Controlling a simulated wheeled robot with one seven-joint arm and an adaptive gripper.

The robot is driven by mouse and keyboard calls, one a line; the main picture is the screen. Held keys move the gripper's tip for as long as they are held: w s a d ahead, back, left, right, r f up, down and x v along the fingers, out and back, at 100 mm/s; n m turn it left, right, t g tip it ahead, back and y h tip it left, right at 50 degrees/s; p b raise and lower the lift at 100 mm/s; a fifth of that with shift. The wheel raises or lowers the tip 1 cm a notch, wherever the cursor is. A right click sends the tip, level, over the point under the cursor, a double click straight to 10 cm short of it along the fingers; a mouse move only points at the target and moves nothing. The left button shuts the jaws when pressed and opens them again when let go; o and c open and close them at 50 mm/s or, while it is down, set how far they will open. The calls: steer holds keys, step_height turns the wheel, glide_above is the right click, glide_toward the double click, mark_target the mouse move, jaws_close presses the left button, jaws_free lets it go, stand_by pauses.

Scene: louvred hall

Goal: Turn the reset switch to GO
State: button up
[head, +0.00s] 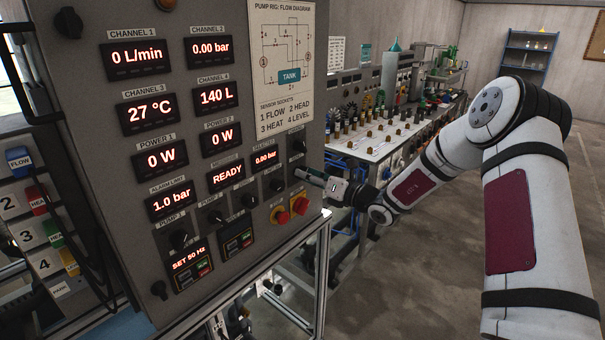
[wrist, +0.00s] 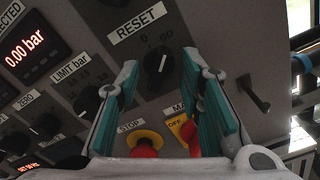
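The reset switch (wrist: 157,66) is a black rotary knob below the RESET label in the wrist view, with 0 and GO marked above it. Its white mark is on its upper right part; I cannot tell surely which marking it points at. In the head view the switch (head: 298,146) is at the panel's right edge. My gripper (wrist: 163,82) is open, its two teal-padded fingers on either side of the knob's lower part in the picture, with no clear contact. In the head view my gripper (head: 310,176) is at the panel's right edge, just below the switch.
Below the reset switch are a red stop button (wrist: 146,145) on yellow and a red main switch (wrist: 190,136). A LIMIT knob (wrist: 88,102) is to the left and a toggle lever (wrist: 254,94) to the right. A crowded bench (head: 385,148) stands behind.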

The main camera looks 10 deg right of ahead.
steer(key=p+v, duration=0.2)
steer(key=v, duration=0.4)
steer(key=shift+s, duration=0.1)
steer(key=v, duration=1.2)
steer(key=shift+r, duration=0.1)
